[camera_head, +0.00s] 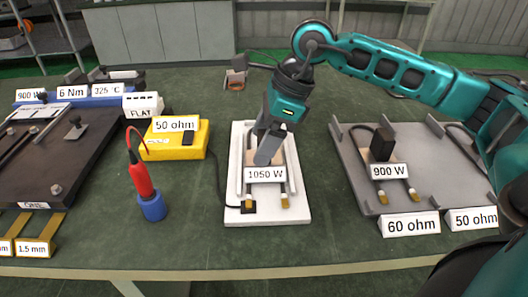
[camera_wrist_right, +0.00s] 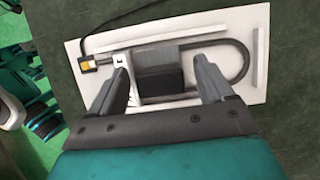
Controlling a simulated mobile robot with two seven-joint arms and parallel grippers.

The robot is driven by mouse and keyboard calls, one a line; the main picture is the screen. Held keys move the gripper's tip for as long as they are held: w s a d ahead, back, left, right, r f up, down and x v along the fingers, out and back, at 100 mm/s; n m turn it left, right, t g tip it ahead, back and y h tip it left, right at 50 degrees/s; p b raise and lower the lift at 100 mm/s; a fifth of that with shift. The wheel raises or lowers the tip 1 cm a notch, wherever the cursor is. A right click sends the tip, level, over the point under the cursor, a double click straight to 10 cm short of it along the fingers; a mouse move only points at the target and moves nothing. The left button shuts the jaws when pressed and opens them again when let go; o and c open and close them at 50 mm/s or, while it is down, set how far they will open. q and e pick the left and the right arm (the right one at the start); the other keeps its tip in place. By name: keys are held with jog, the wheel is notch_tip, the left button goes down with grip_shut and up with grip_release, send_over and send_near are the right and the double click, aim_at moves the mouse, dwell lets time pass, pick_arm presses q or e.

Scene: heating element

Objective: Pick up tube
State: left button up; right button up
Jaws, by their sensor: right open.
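A U-shaped heating tube labelled 1050 W lies on a white board (camera_head: 296,212) in the middle of the table. Its brass-coloured end (camera_head: 284,201) faces the table's front edge. In the right wrist view the tube's grey bend (camera_wrist_right: 244,62) is at the right and a dark block (camera_wrist_right: 160,72) sits across its middle. My right gripper (camera_head: 264,156) points down over the board, hiding part of the tube in the head view. Its fingers are apart, one on each side of the block in the right wrist view (camera_wrist_right: 166,84). Whether they touch anything is unclear. My left gripper is not in view.
A grey tray (camera_head: 350,165) at the right holds another element labelled 900 W (camera_head: 390,171). A yellow meter (camera_head: 175,147) labelled 50 ohm and a red probe (camera_head: 139,178) in a blue holder stand left of the board. A dark plate fixture (camera_head: 55,165) is at the far left.

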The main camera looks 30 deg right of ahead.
jog(key=shift+c, duration=0.3)
jog(key=c, duration=1.2)
jog(key=shift+o, duration=0.2)
jog(key=shift+r, duration=0.1)
